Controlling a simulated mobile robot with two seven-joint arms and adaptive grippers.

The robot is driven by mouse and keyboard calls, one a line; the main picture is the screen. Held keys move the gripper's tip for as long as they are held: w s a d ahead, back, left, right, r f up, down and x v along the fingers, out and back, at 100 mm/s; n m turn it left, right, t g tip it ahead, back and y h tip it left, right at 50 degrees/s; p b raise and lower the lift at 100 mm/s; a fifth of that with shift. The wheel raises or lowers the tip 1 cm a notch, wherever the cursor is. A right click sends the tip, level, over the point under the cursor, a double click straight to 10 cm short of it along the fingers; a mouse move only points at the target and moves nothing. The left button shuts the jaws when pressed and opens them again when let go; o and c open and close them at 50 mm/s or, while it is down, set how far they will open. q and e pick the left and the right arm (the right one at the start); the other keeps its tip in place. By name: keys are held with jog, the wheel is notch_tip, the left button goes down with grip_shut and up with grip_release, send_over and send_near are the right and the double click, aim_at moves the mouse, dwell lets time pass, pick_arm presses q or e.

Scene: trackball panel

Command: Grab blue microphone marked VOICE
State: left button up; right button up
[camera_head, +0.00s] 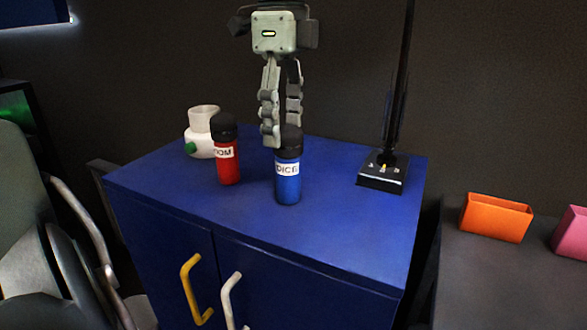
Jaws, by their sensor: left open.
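The blue microphone (288,185) stands upright on the blue cabinet top (340,225). It has a black head and a white label on which part of the word VOICE shows. My left gripper (281,140) points down right at the microphone's head, its fingers open. One finger overlaps the left side of the black head in the picture; I cannot tell whether they touch. My right gripper does not show.
A red microphone (228,170) stands just left of the blue one. Behind it is a white device (202,140) with a green button. A black-based stand (382,172) is at the right. An orange bin (496,218) and a pink bin (572,235) sit further right.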

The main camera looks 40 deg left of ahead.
aim_at(288, 153)
pick_arm(q)
jog(key=f, duration=0.5)
jog(key=shift+w+d+f+p, duration=0.25)
jog(key=shift+p, duration=0.05)
jog(key=shift+c, duration=1.3)
jog(key=c, duration=1.2)
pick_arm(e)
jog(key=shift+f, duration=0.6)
